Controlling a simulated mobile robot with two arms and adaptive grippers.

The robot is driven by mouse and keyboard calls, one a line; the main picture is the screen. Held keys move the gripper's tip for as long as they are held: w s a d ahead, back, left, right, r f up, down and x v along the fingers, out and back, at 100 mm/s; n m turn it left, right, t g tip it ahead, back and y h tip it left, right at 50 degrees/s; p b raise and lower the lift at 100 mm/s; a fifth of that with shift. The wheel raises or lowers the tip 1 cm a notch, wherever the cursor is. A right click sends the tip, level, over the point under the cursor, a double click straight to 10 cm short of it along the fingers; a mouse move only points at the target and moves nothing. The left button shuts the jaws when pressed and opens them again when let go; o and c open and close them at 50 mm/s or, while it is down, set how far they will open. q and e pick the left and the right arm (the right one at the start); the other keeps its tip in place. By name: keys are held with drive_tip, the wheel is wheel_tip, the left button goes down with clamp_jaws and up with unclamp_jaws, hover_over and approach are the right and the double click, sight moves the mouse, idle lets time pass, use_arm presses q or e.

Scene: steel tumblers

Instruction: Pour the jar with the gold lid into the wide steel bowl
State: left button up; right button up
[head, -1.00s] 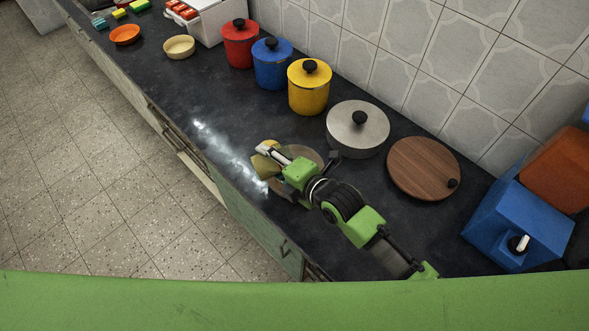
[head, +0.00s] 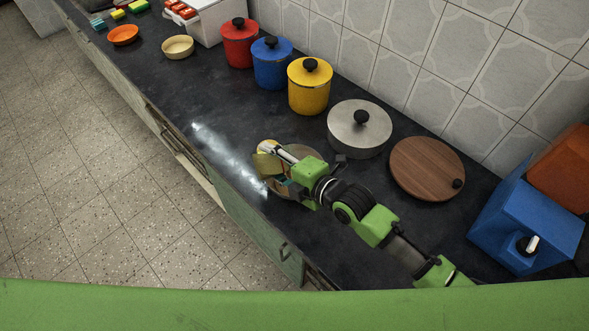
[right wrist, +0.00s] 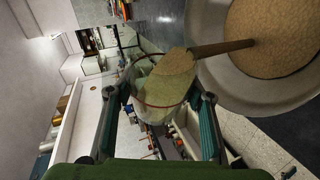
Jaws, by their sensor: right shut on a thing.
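My right gripper (head: 279,168) is shut on a clear jar (right wrist: 160,92) holding beige grainy stuff. The jar is tipped over, and a brown-beige stream (right wrist: 225,46) runs from its mouth into the wide steel bowl (right wrist: 212,78). A broad layer of the same stuff lies in the bowl. In the head view the jar (head: 264,166) is above the bowl (head: 312,155), which my gripper and arm partly hide. The fingers (right wrist: 163,112) are on both sides of the jar in the right wrist view. I cannot make out a gold lid for certain. My left gripper is not in view.
A lidded steel pot (head: 360,130) and a round wooden board (head: 428,169) stand right of the bowl. Yellow (head: 309,88), blue (head: 272,65) and red (head: 239,45) canisters line the wall. The dark counter (head: 190,100) is clear left of the bowl, up to its front edge.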

drive_tip(key=shift+w+d+r+m+y+b, duration=0.1)
drive_tip(key=shift+d+r+m+y+b, duration=0.2)
drive_tip(key=shift+b, duration=0.5)
drive_tip(key=shift+w+r+m+y+b, duration=0.1)
drive_tip(key=shift+m+y+b, duration=0.3)
drive_tip(key=shift+b, duration=0.4)
drive_tip(key=shift+w+d+f+m+y+b, duration=0.1)
drive_tip(key=shift+d+f+m+y+b, duration=0.4)
drive_tip(key=shift+b, duration=1.8)
